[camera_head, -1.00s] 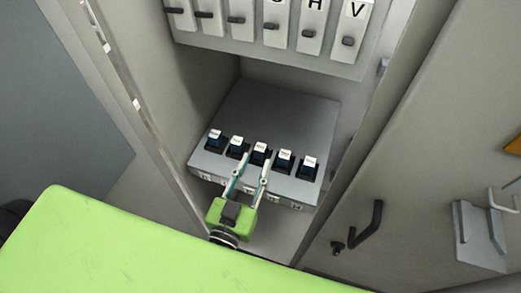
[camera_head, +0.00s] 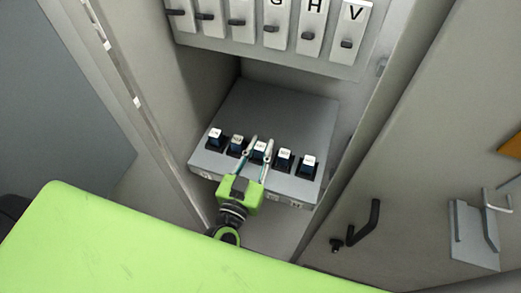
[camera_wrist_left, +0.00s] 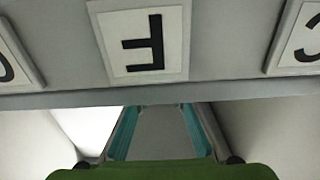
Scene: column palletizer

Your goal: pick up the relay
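Several dark relays with white tops stand in a row on a grey box inside the cabinet. The middle relay (camera_head: 259,152) is between the two fingers of my left gripper (camera_head: 260,146), which reaches in from the front, above the box's front edge. The fingers are apart, one on each side of this relay; I see no clear contact. In the left wrist view the teal-lined fingers (camera_wrist_left: 165,130) are spread, and the relay cannot be made out. My right gripper is not in view.
The grey box (camera_head: 280,105) carries letter plates on its front; a plate marked F (camera_wrist_left: 147,43) shows upside down in the left wrist view. A panel of levers (camera_head: 290,58) hangs above. Cabinet walls stand close on both sides. The door with a black handle (camera_head: 364,225) is at right.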

